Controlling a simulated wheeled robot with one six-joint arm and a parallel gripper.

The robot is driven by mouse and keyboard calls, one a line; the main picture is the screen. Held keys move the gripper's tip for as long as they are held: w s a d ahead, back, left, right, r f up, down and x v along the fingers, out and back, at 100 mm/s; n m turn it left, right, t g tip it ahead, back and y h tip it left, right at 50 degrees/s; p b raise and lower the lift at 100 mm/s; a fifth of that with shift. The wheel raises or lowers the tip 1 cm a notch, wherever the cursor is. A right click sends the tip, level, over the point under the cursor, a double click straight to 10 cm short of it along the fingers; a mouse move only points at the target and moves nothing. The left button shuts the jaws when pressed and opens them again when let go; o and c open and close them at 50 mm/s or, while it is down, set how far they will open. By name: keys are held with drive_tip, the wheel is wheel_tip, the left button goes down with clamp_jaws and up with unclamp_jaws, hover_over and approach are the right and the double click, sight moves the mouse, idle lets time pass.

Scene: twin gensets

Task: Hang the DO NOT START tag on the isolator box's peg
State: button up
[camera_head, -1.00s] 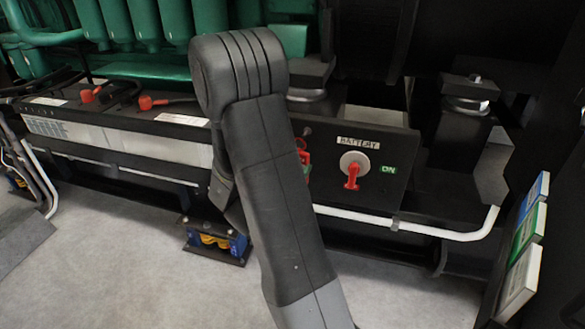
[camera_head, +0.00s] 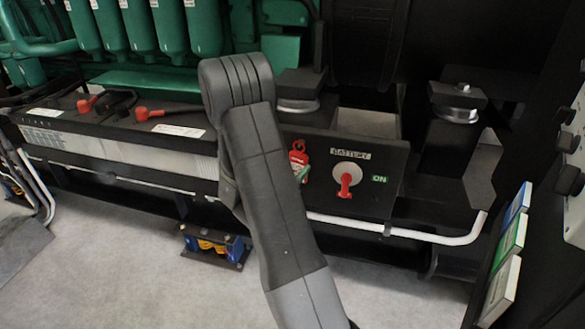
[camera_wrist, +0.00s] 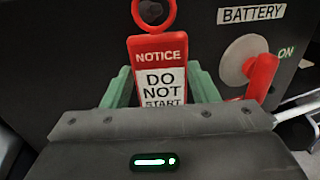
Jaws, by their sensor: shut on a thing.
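The DO NOT START tag (camera_wrist: 159,76) is red and white with a red ring (camera_wrist: 154,13) at its top. It hangs upright between the green fingers of my gripper (camera_wrist: 160,90), which are shut on it. In the head view the tag (camera_head: 298,157) shows beside my arm, with a bit of green finger at its lower right. It is in front of the black isolator box (camera_head: 368,196), left of the BATTERY label. I cannot make out the peg, nor whether the ring is around it.
The red isolator handle (camera_head: 345,184) points down beside a green ON label (camera_head: 379,179). A white pipe (camera_head: 430,235) runs below the box. Batteries with red terminal caps (camera_head: 143,113) stand at left. Coloured panels (camera_head: 507,250) stand at right.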

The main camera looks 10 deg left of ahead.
drive_tip(key=shift+w+f+b, duration=0.2)
drive_tip(key=shift+f+b, duration=0.05)
drive_tip(key=shift+b, duration=0.4)
drive_tip(key=shift+w+f+b, duration=0.25)
drive_tip(key=shift+w+b, duration=0.15)
drive_tip(key=shift+b, duration=0.85)
drive_tip(key=shift+b, duration=0.4)
drive_tip(key=o, duration=1)
drive_tip(key=shift+o, duration=0.2)
drive_tip(key=v, duration=1.3)
drive_tip(key=shift+s, duration=0.35)
